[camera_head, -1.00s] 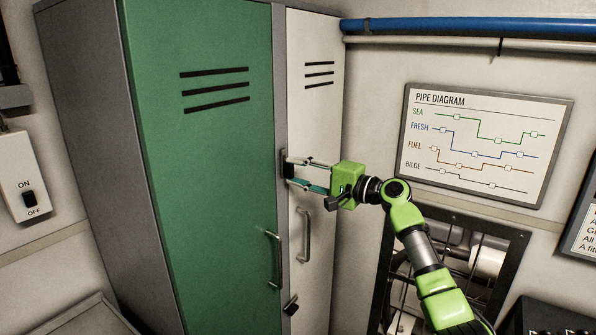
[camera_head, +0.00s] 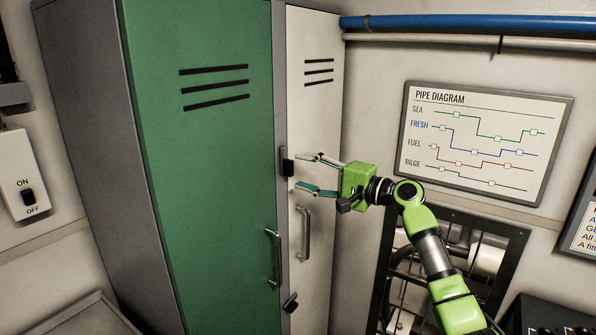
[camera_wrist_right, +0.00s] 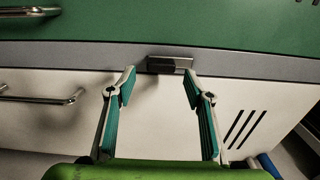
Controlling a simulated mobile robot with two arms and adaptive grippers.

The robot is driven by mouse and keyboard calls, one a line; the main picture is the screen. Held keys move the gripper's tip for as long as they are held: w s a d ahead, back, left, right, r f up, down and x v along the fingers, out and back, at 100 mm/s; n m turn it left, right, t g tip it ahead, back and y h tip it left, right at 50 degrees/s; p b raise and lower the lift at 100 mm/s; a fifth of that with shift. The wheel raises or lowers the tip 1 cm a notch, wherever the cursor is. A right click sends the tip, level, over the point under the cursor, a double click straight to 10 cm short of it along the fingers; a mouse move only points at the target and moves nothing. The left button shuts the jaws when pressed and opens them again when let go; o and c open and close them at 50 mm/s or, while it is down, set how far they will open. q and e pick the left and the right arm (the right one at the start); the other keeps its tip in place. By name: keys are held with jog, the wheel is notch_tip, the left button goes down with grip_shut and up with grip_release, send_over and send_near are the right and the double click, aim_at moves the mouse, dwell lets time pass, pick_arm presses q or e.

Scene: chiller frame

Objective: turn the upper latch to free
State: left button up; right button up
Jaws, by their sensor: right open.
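The upper latch (camera_head: 286,161) is a small dark block on the grey strip between the green door and the white door. It stands upright, lengthwise along the strip. In the right wrist view it (camera_wrist_right: 168,66) shows just beyond the fingertips, with a plate behind it. My right gripper (camera_head: 299,171) is open and empty, in front of the white door, just right of the latch and apart from it. In the right wrist view its fingers (camera_wrist_right: 159,76) are spread with the latch ahead between them. My left gripper is not in view.
A lower latch (camera_head: 290,303) sits tilted farther down the strip. The green door's handle (camera_head: 274,258) and the white door's handle (camera_head: 303,234) stick out below my gripper. A pipe diagram (camera_head: 485,142) hangs on the right wall. A blue pipe (camera_head: 470,24) runs above.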

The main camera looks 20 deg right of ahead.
jog(key=v, duration=0.9)
